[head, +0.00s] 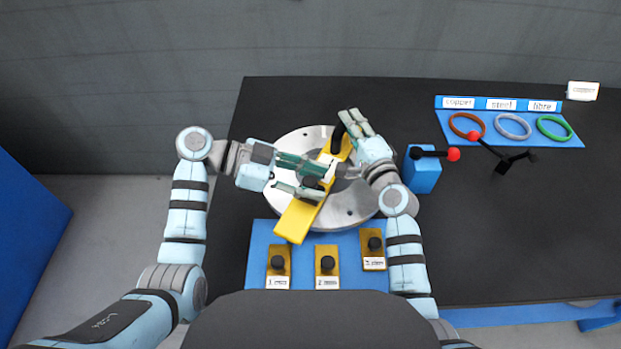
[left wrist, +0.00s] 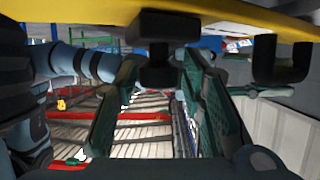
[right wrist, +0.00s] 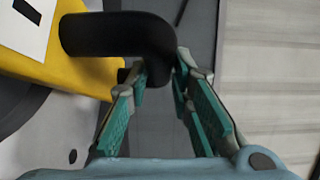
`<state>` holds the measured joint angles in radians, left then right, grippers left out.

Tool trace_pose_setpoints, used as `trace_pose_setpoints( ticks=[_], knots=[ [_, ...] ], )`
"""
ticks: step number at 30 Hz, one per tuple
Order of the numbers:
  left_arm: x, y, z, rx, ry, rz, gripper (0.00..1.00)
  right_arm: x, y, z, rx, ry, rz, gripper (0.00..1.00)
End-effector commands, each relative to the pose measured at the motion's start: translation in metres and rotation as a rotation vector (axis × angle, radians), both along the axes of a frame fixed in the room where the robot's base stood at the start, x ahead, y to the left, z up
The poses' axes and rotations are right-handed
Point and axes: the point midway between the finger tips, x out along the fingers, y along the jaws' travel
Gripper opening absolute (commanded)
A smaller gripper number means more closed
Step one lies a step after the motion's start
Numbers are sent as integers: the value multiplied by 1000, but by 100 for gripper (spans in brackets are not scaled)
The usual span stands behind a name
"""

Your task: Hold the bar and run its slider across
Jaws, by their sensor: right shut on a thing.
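The yellow bar (head: 299,218) lies slantwise over the grey flanged ring (head: 352,205), its near end at lower left; I cannot tell whether it touches the ring. My right gripper (head: 351,122) is shut on the black bent handle (right wrist: 125,35) at the bar's far end. The black slider knob (head: 311,182) is on the bar's middle, beside a white label (head: 329,169). My left gripper (head: 297,175) is open around the knob. In the left wrist view the knob (left wrist: 158,60) is between the spread fingers (left wrist: 158,85), with a gap visible on each side.
Three yellow blocks with black knobs (head: 326,263) stand on a blue mat (head: 258,240) in front. A blue box with a red-tipped lever (head: 422,172) is right of the ring. Copper, steel and fibre rings (head: 512,126) lie on a blue board at the right. The table's right front is clear.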

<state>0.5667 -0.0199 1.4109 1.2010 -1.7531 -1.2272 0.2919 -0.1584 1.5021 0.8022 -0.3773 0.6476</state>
Motion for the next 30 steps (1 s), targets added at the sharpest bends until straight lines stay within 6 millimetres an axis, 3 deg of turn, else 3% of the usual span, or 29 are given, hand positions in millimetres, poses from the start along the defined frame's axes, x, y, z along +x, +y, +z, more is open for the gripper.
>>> trace_pose_setpoints(
  ticks=[1,6,14,24,30],
  knots=[
    [0,0,0,0,0,0,24,0,0,2,3,-3,-1,0],
    [0,0,0,0,0,0,0,0,0,2,3,-2,-1,0],
    [-3,2,0,0,1,2,0,0,0,1,2,-3,-1,0],
    [-56,28,-2,3,0,2,0,0,-1,2,1,-3,-1,0],
    [-62,30,-1,1,2,0,0,0,-1,2,1,-4,-1,0]
  ],
)
